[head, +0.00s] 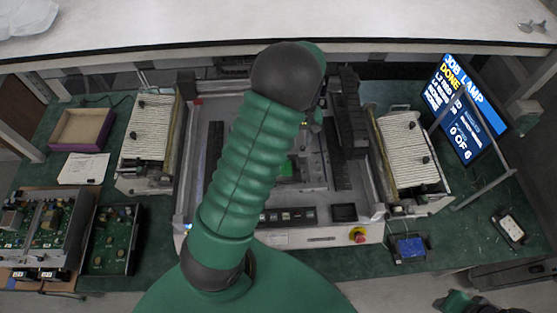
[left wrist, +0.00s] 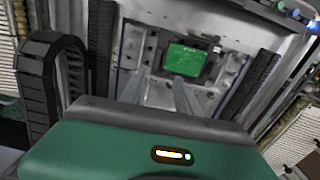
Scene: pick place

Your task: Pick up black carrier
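The black carrier (left wrist: 207,70) shows in the left wrist view as a dark frame around a green board (left wrist: 185,58). It sits in the machine's metal bed. In the head view the green board (head: 287,168) shows just right of my arm, with part of the dark carrier around it. My left gripper (left wrist: 163,76) is in the left wrist view. Its two grey fingers are apart with nothing between them, pointing toward the near side of the carrier. I cannot tell the gap to the carrier. In the head view my arm hides this gripper.
The machine has a black cable chain (left wrist: 38,75) and dark rails near the gripper. Ribbed feeders (head: 150,128) and (head: 408,150) flank it. A monitor (head: 465,110) stands at right. A shelf (head: 200,25) spans the back.

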